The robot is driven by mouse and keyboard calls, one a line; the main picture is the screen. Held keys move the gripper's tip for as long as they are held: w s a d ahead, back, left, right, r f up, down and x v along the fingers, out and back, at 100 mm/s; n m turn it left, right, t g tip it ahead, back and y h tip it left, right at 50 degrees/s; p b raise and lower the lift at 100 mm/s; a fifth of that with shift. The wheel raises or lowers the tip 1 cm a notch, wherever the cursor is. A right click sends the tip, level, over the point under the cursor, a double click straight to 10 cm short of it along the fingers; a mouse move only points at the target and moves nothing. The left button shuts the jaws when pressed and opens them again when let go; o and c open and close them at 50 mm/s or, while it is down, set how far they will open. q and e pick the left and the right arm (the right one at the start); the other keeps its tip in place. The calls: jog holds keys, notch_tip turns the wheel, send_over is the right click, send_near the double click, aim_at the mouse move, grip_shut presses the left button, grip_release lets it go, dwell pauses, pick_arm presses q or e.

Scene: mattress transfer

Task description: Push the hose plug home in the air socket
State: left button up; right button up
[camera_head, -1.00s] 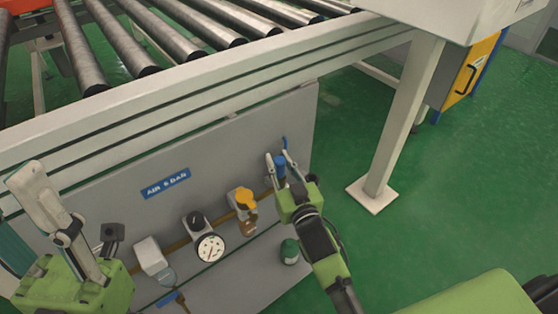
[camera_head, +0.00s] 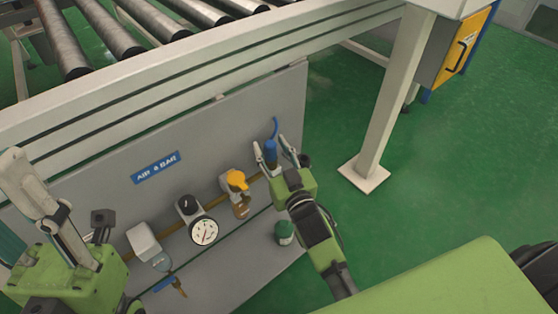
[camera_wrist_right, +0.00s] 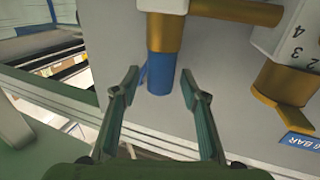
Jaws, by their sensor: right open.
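The blue hose plug (camera_head: 270,148) stands upright at the right end of the grey panel, with a thin blue hose (camera_head: 275,127) rising above it. In the right wrist view the plug (camera_wrist_right: 160,74) meets the brass collar of the air socket (camera_wrist_right: 166,33); how deep it sits I cannot tell. My right gripper (camera_head: 273,148) is open, one finger on each side of the plug. The right wrist view shows gaps between the plug and both fingertips (camera_wrist_right: 159,76). My left gripper (camera_head: 55,212) is at the far left, away from the plug; its finger gap is unclear.
On the panel are a blue air label (camera_head: 155,167), a round gauge (camera_head: 204,232), a yellow valve handle (camera_head: 236,180) and a brass pipe. A green cup-like part (camera_head: 284,232) sits below. Roller conveyor (camera_head: 110,35) stands above; a white leg (camera_head: 386,110) stands right. Green floor is open beyond.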

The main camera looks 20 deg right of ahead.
jog(key=s, duration=1.1)
jog(key=shift+d, duration=0.15)
